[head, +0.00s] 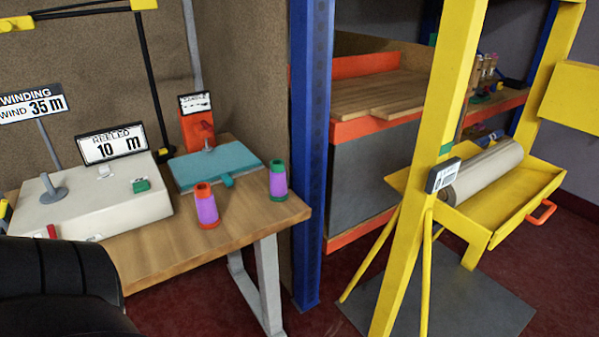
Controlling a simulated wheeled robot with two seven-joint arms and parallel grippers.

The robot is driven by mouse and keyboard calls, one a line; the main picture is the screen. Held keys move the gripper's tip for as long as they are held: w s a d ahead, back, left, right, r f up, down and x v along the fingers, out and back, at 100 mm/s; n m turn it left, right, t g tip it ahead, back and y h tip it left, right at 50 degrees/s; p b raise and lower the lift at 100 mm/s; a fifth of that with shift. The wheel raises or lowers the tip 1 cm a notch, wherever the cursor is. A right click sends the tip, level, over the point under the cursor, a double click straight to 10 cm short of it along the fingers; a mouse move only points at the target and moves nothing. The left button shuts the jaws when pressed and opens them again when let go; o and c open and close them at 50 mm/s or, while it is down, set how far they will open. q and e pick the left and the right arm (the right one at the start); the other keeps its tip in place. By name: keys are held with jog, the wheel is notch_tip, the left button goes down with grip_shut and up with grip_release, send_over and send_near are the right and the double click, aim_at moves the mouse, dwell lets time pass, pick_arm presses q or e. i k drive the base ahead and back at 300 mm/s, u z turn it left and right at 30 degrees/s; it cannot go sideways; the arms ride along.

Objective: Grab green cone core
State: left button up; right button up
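The green cone core (278,167) stands upright near the right end of the wooden table, with purple thread around its middle and green showing at its top and base. A similar cone with an orange-red core (203,189) and purple thread stands upright to its left, a short gap away. Neither of my grippers is in view, so nothing is seen touching either cone.
A teal pad (215,165) lies behind the cones. A white machine (95,205) with a "10 m" sign fills the table's left. A blue post (310,150) rises just right of the table. A yellow frame (430,150) holds a roll (485,170) farther right.

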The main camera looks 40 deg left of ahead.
aim_at(278, 181)
jog(key=u, duration=0.6)
jog(key=i, duration=0.7)
jog(key=u, duration=0.8)
